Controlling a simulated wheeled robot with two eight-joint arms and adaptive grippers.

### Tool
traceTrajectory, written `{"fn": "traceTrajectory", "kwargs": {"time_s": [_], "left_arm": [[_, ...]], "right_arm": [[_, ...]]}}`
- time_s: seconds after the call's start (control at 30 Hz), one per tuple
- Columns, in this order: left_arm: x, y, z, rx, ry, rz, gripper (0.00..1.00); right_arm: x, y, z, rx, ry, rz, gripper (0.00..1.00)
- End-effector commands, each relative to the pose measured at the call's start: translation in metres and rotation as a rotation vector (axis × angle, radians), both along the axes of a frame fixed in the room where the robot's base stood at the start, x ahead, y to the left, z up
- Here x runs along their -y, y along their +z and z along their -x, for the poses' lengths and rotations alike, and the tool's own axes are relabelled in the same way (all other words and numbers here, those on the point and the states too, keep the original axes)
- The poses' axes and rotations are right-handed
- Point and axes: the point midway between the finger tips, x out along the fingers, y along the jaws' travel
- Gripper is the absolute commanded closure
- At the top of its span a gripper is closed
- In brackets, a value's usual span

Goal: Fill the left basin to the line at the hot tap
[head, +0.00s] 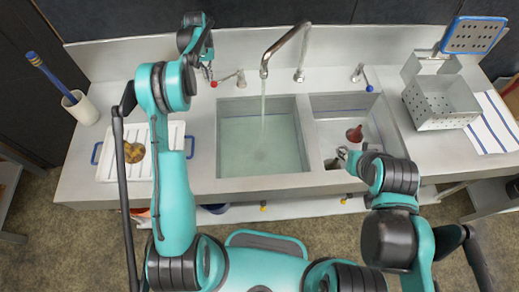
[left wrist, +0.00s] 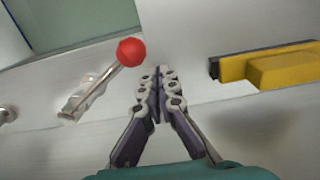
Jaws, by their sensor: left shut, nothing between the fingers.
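The left basin (head: 308,150) holds greenish water, and a stream (head: 263,105) falls into it from the faucet (head: 283,48). I cannot make out clearly where the water stands against a fill line. The hot tap's lever has a red knob (head: 214,84); it also shows in the left wrist view (left wrist: 131,52). My left gripper (head: 208,72) is behind the basin, close to the red knob. In the left wrist view its fingers (left wrist: 163,75) are shut and empty, just right of the knob and apart from it. My right gripper (head: 340,157) is over the right basin's front-left corner; its fingers are too small to read.
The right basin (head: 340,103) has a red object inside. A blue-knobbed tap (head: 362,76) stands behind it. A perforated metal box (head: 440,105) and striped cloth are at the right. A white tray (head: 115,155) and a cup (head: 82,107) are at the left. A yellow-handled tool (left wrist: 280,68) lies near my left gripper.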

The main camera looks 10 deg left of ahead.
Motion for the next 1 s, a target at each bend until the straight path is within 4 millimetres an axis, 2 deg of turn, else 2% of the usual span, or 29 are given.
{"fn": "traceTrajectory", "kwargs": {"time_s": [0.2, 0.67, 1.0], "left_arm": [[0.01, -0.001, 0.019, 0.0, -0.001, 0.0, 1.0], [0.014, 0.0, 0.024, 0.0, -0.001, 0.0, 1.0], [0.035, -0.001, 0.046, 0.0, -0.001, 0.0, 1.0]], "right_arm": [[0.0, -0.008, 0.0, 0.0, 0.0, 0.0, 0.7], [0.0, -0.009, 0.0, 0.0, 0.0, 0.0, 0.7], [0.0, -0.018, 0.0, 0.0, 0.0, 0.0, 0.7]]}}
